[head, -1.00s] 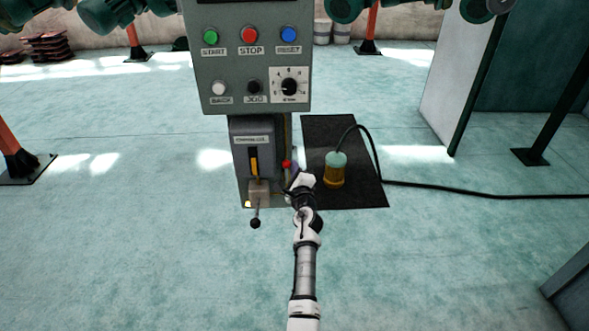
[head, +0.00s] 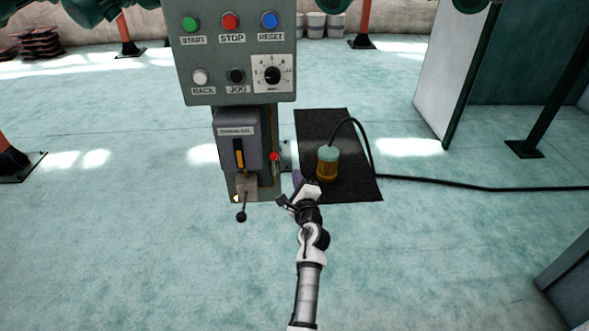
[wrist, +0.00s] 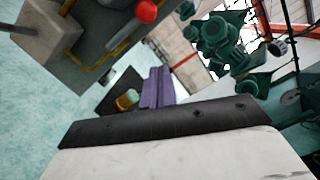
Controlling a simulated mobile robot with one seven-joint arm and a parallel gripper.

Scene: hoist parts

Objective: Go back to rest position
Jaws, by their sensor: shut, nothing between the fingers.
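My arm reaches up from the bottom of the head view. My gripper (head: 297,175) is shut and empty, its purple fingers together just right of the control stand and left of the yellow-and-green lamp-like part (head: 327,163). It touches nothing that I can see. In the wrist view the purple fingers (wrist: 158,88) show beyond the white and black hand body, which hides the lower part of that view.
The grey control panel (head: 232,60) with buttons and a dial stands ahead. Below it are a lever (head: 241,200) and a red knob (head: 273,156). A black mat (head: 358,185) and cable (head: 450,186) lie right. The near floor is clear.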

